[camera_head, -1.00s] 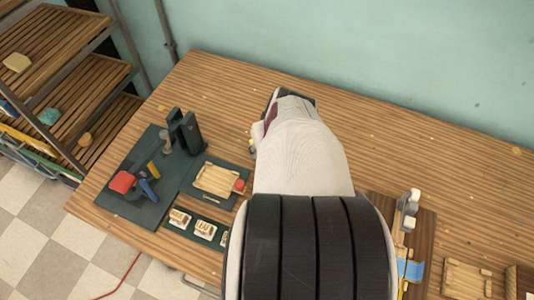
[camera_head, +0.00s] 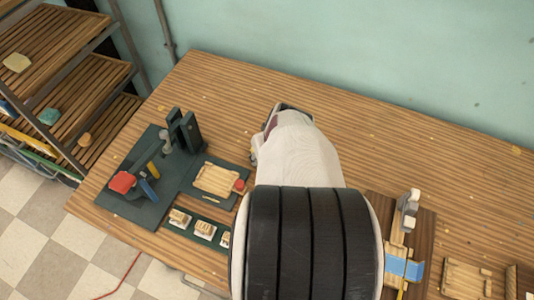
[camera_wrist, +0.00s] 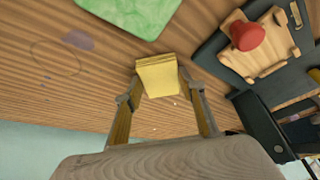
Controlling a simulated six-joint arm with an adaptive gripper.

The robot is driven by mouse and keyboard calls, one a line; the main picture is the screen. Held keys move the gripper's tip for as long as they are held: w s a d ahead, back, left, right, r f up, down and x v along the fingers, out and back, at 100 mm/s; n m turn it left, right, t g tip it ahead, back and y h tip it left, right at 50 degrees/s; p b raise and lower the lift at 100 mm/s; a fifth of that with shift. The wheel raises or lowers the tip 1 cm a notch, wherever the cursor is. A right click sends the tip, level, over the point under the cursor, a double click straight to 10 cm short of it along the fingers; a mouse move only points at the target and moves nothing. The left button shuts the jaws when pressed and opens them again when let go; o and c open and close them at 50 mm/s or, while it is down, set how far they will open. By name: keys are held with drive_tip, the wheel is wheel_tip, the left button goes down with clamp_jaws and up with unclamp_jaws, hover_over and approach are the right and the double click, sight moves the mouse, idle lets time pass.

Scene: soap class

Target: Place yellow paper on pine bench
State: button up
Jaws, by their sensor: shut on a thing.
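The yellow paper (camera_wrist: 158,78) is a small, thick yellow pad or stack in the middle of the wrist view. My gripper (camera_wrist: 160,94) has a finger at each side of it and is shut on it. The pine bench (camera_head: 400,145) is the long striped wooden top in the head view; its surface also fills much of the wrist view (camera_wrist: 60,105). The paper appears over the bench top, but I cannot tell whether it touches it. In the head view my arm hides the gripper and the paper.
A dark mat with a wooden tray (camera_head: 214,178) and red knob (camera_wrist: 247,36) lies nearby. A green piece (camera_wrist: 130,12) lies at the wrist view's top edge. A dark board with a red-topped tool (camera_head: 122,182) is at left. The bench's back is mostly clear.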

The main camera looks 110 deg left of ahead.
drive_tip(key=o, duration=0.7)
drive_tip(key=shift+f, duration=0.1)
drive_tip(key=shift+v, duration=3.95)
